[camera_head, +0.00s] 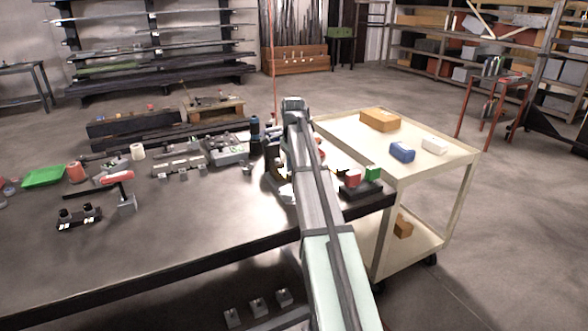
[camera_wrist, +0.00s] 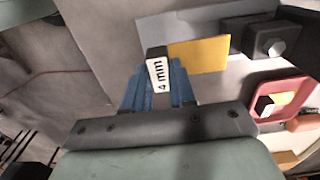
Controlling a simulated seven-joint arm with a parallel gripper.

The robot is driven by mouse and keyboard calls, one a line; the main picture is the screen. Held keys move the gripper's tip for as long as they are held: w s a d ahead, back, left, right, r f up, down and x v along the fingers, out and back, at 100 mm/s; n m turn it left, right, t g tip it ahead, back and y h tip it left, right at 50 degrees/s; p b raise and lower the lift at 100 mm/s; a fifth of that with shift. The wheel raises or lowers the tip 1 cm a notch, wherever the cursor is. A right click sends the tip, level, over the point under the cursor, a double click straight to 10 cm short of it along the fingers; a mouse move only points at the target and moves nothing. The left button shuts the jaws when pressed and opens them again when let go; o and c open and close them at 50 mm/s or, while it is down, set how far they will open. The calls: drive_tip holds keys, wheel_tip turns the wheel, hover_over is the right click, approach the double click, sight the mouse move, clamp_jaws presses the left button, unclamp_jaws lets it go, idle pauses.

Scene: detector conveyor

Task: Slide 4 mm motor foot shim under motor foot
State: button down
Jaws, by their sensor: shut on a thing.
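In the wrist view my gripper (camera_wrist: 160,85) has blue fingers shut on the shim (camera_wrist: 159,74), a small piece with a white face marked "4 mm" and a dark far end. A yellow plate (camera_wrist: 200,55) lies just right of the shim's far end; I cannot tell whether they touch. A grey flat part (camera_wrist: 190,24) lies beyond them. I cannot tell which part is the motor foot. In the head view my own arm covers the gripper, the shim and much of the work spot at the table's right end.
The wrist view shows a dark block with a square fitting (camera_wrist: 272,42) and a red tray (camera_wrist: 256,88) on the right. In the head view, a dark stand with red and green blocks (camera_head: 361,190) is right of my arm. A cream cart (camera_head: 440,168) adjoins the table (camera_head: 190,230).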

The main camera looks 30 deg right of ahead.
sight(284, 169)
drive_tip(key=shift+f, duration=0.2)
drive_tip(key=shift+f, duration=2.2)
drive_tip(key=shift+f, duration=0.55)
drive_tip(key=shift+w, duration=3.55)
drive_tip(key=c, duration=0.9)
unclamp_jaws()
drive_tip(key=shift+o, duration=0.3)
drive_tip(key=shift+w+r, duration=0.1)
drive_tip(key=shift+w, duration=0.05)
